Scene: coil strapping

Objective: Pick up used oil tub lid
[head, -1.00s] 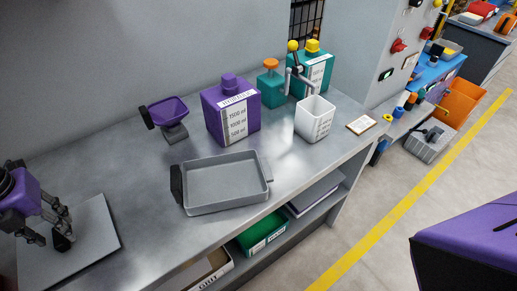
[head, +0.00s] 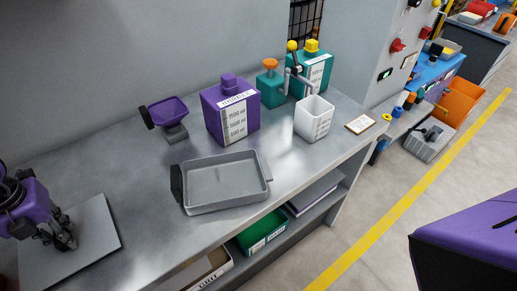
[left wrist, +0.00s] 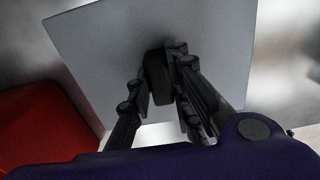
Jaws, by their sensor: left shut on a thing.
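The used oil tub lid (head: 95,222) is a flat grey square plate on the bench at the left of the head view. It also fills much of the left wrist view (left wrist: 95,45), with its black handle (left wrist: 156,78) in the middle. My left gripper (head: 66,241) is over the lid and shut on that handle, one finger on each side of it. In the head view the gripper hides the handle. The lid appears to lie flat. My right gripper is not in view.
A grey open tray (head: 225,182) with a black handle sits mid-bench. Behind it stand a purple scoop-like holder (head: 168,111), a purple canister (head: 230,110), a white measuring container (head: 314,120) and teal canisters (head: 271,88). A red object (left wrist: 40,132) is beside the lid in the wrist view.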

